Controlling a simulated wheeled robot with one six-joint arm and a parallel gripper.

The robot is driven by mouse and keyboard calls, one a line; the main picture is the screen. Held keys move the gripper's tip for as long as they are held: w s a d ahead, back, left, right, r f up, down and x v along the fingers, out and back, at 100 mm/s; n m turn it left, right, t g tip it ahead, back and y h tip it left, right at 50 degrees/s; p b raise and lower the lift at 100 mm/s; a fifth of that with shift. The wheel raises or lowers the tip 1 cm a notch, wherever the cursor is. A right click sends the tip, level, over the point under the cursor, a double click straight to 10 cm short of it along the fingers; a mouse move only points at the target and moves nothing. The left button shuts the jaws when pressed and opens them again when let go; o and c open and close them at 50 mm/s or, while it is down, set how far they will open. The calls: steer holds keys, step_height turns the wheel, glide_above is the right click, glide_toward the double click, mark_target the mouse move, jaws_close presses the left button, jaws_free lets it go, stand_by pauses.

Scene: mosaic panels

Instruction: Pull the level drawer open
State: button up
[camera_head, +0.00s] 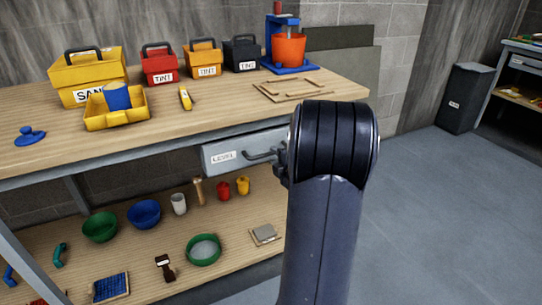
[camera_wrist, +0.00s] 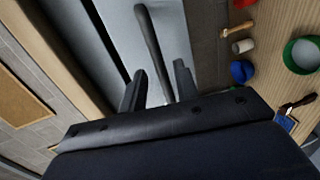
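The level drawer (camera_head: 238,146) has a grey front with a "LEVEL" label and sits under the bench top. Its dark bar handle (camera_head: 262,155) shows left of my arm, and the right part of the drawer is hidden behind my arm. The drawer looks shut. In the wrist view the handle (camera_wrist: 152,45) runs down between the two dark fingers of my gripper (camera_wrist: 159,88). The fingers stand apart with gaps beside the bar, so my gripper is open around it. In the head view my gripper is mostly hidden by my arm.
The bench top (camera_head: 215,100) holds a yellow sand box (camera_head: 85,75), tint boxes and an orange bucket (camera_head: 289,50). The lower shelf (camera_head: 150,262) holds bowls, cups and a green sieve (camera_head: 203,250). Grey floor (camera_head: 430,220) is clear at right.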

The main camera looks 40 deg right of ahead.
mark_target(272, 154)
steer(key=shift+x, duration=2.05)
steer(key=shift+c, duration=0.3)
jaws_close()
